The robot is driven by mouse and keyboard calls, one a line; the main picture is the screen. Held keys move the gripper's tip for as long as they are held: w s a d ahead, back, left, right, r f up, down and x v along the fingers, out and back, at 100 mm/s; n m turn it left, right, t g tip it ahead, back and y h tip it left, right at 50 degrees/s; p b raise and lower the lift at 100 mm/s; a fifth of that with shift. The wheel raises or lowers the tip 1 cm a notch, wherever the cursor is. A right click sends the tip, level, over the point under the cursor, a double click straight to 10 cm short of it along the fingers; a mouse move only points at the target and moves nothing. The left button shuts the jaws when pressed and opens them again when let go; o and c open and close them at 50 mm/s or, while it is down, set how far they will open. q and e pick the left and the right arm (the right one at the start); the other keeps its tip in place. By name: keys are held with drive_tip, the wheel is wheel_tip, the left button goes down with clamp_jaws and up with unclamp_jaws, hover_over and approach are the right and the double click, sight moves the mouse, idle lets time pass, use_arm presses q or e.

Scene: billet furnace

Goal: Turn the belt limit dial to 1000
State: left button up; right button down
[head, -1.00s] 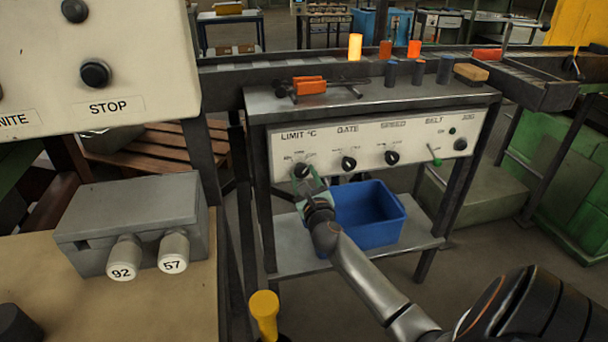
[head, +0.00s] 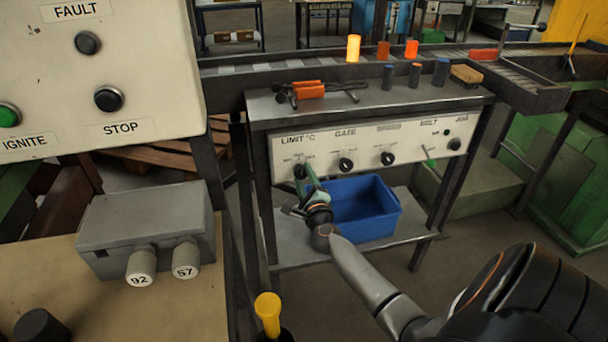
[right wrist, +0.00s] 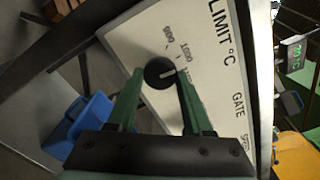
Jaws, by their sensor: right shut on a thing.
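The limit dial (right wrist: 160,73) is a round black knob with a white pointer line, on a pale panel under the words LIMIT °C. In the head view the dial (head: 300,171) is at the panel's left end, partly covered by my gripper. My right gripper (head: 303,181) reaches it from below and in front. In the right wrist view its green fingers (right wrist: 161,80) are shut on the dial, one on each side. The pointer line points to the right in that view. The scale figures beside it are small and partly hidden by a finger. My left gripper is not in view.
The control panel (head: 370,152) holds more dials, labelled GATE and others, to the right. A blue bin (head: 368,225) stands on the shelf below. Tongs (head: 310,90) and several cylinders lie or stand above. A grey box (head: 145,225) and a button panel (head: 150,70) stand left.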

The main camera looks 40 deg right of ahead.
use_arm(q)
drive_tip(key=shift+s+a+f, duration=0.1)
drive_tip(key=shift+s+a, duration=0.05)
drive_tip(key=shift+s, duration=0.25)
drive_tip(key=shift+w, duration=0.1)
use_arm(e)
drive_tip(key=shift+c, duration=1.5)
unclamp_jaws()
drive_tip(key=shift+s+a, duration=0.1)
drive_tip(key=shift+s+a, duration=0.2)
drive_tip(key=shift+s, duration=0.1)
use_arm(q)
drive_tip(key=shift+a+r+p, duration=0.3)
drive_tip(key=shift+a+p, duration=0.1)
drive_tip(key=shift+p, duration=0.3)
use_arm(e)
drive_tip(key=v, duration=1.1)
drive_tip(key=shift+s, duration=0.3)
